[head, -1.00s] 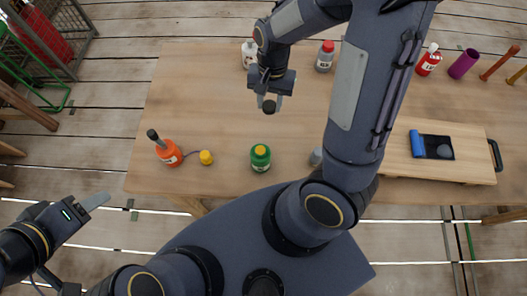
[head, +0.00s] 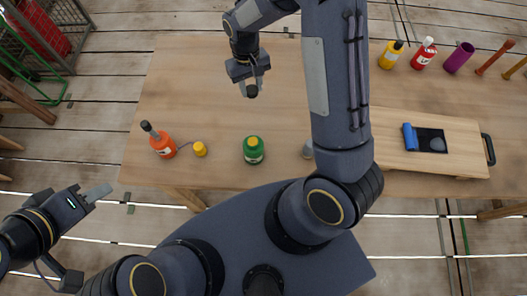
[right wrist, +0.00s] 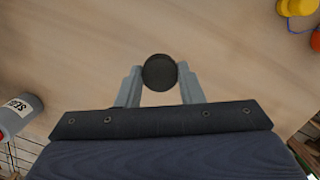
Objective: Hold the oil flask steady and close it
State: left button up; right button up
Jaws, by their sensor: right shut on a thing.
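My right gripper (head: 251,86) is shut on a black round cap (right wrist: 160,72) and holds it over the back left of the table. My left gripper (head: 97,193) is off the table's front left corner, with nothing seen in it; its finger gap is unclear. An orange flask (head: 162,146) with a dark upright neck stands at the table's left, a yellow cap (head: 200,149) beside it on a cord. A green bottle (head: 253,151) stands at the front middle. The labels are too small to read in the head view, so I cannot tell which is the oil flask.
A yellow bottle (head: 389,57), red bottle (head: 422,57) and purple cup (head: 459,58) stand at the back right. A board (head: 460,146) with a dark inset lies at right. A grey bottle (right wrist: 18,116) shows in the right wrist view. The table's left middle is clear.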

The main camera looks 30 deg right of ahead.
aim_at(253, 145)
jog(key=k+l+z, duration=0.4)
jog(key=l, duration=0.2)
jog(key=k+l+z, duration=0.45)
jog(key=l, duration=0.3)
